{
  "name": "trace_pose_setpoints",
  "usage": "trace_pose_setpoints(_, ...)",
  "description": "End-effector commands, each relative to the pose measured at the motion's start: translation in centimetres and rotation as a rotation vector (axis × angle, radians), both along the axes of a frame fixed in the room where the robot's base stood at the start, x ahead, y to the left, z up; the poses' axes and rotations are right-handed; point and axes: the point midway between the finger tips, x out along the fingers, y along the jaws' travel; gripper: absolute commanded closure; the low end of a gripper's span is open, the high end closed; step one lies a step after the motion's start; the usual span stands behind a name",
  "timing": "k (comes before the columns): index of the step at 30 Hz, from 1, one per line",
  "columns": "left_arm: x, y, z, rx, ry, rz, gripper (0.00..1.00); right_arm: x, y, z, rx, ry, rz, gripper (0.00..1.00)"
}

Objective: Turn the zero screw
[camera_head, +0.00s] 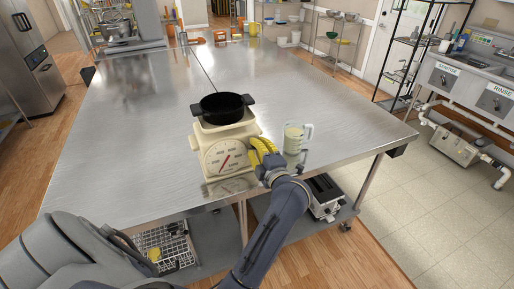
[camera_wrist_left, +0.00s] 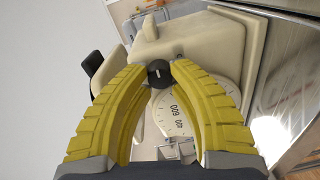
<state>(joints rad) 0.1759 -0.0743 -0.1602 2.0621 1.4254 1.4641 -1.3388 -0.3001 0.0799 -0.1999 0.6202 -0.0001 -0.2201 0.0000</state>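A cream kitchen scale (camera_head: 206,139) with a round white dial (camera_head: 227,157) stands near the front edge of the steel table. In the left wrist view, its dial (camera_wrist_left: 172,110) is partly hidden by my fingers. The zero screw (camera_wrist_left: 159,73) is a small dark round knob on the scale's body, with a light mark on its face. My left gripper (camera_head: 262,150) is at the scale's right side. In the left wrist view, its yellow fingertips (camera_wrist_left: 159,70) are on both sides of the knob and look closed against it. My right gripper is not in view.
A black two-handled pot (camera_head: 224,108) sits on top of the scale. A glass pitcher (camera_head: 294,138) stands on the table just right of my left gripper. The rest of the steel table (camera_head: 145,120) is largely clear. A toaster-like appliance (camera_head: 322,194) is on the shelf below.

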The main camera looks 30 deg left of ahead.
Motion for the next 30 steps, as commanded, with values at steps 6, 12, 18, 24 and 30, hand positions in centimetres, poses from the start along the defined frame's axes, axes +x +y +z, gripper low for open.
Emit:
trace_pose_setpoints(6,0.04,-0.06,-0.01,0.000,0.000,-0.002,0.56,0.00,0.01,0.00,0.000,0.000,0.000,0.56)
trace_pose_setpoints(12,0.06,-0.10,-0.02,0.000,0.000,-0.003,0.53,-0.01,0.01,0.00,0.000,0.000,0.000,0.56)
trace_pose_setpoints(18,0.07,-0.12,-0.02,-0.002,-0.002,-0.003,0.53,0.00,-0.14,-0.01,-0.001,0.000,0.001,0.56)
trace_pose_setpoints(24,0.07,-0.11,0.01,-0.038,-0.054,-0.004,0.53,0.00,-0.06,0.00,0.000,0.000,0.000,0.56)
trace_pose_setpoints(30,0.06,-0.10,-0.02,-0.134,-0.190,-0.004,0.53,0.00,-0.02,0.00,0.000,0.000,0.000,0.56)
